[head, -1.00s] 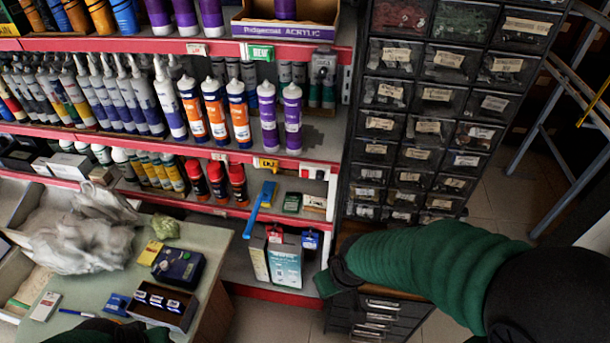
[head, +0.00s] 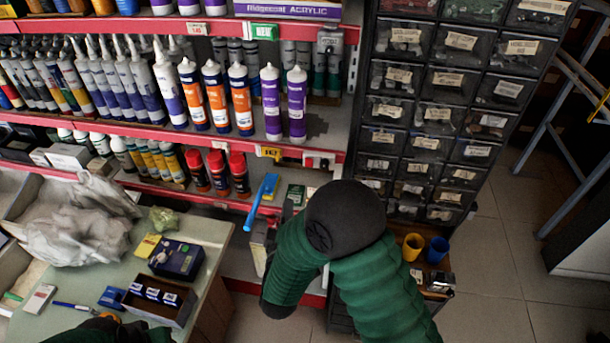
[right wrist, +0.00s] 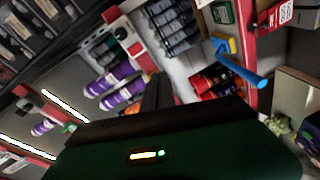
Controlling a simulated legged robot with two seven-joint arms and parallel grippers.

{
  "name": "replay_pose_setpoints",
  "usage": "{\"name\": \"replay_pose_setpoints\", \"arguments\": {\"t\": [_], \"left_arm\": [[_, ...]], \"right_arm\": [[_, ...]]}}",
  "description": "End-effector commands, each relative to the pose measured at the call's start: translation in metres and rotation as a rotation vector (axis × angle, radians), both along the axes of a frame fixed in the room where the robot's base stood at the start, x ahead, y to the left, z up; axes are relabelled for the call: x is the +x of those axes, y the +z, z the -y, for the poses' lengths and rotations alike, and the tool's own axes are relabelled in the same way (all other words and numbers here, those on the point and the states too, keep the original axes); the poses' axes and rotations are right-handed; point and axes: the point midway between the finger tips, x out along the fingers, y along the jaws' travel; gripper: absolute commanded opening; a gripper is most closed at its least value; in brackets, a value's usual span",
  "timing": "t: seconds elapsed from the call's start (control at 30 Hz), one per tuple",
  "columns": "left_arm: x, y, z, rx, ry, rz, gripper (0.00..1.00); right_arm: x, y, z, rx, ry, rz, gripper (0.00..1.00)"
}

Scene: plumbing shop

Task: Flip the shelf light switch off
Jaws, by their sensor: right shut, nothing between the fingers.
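A small white box with a red part (head: 318,160) sits on the red edge of the middle shelf. It also shows in the right wrist view (right wrist: 137,49). A grey box (head: 330,42) is on the upper shelf edge; I cannot tell for certain which is the light switch. Two bright white strips (right wrist: 65,104) glow in the right wrist view. My right arm is bent in front of the lower shelf; its gripper (right wrist: 157,92) is shut and empty, apart from both boxes. My left gripper (head: 100,328) is barely visible at the bottom edge; its fingers are unclear.
Cartridges and red-capped cans (head: 218,172) crowd the shelves. A blue-handled brush (head: 262,195) sticks out from the lower shelf. Drawer cabinets (head: 430,110) stand at the right, with yellow and blue cups (head: 412,246) below. A counter (head: 75,275) with a plastic bag is at the left.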

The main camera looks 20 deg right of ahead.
Motion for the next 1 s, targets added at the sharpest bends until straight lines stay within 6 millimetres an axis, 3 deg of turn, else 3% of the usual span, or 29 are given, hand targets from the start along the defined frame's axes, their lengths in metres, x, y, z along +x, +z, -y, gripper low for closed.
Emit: {"name": "replay_pose_setpoints", "arguments": {"t": [0.1,0.2,0.57,0.77,1.0], "left_arm": [[0.0,-0.008,0.0,0.0,0.0,0.0,0.36],[0.0,-0.009,0.0,0.0,0.0,0.0,0.36],[0.0,-0.008,0.0,0.0,0.0,0.0,0.36],[0.0,-0.004,0.0,0.0,0.0,0.0,0.36],[0.0,0.007,0.0,0.0,0.0,0.0,0.36]], "right_arm": [[-0.015,0.0,0.005,-0.22,-0.09,0.032,0.0],[-0.024,0.006,0.008,-0.332,-0.144,0.044,0.0],[-0.027,0.01,0.009,-0.373,-0.164,0.048,0.0],[-0.012,0.014,0.019,-0.372,-0.169,0.048,0.0],[0.031,0.021,0.046,-0.371,-0.168,0.048,0.0]]}}
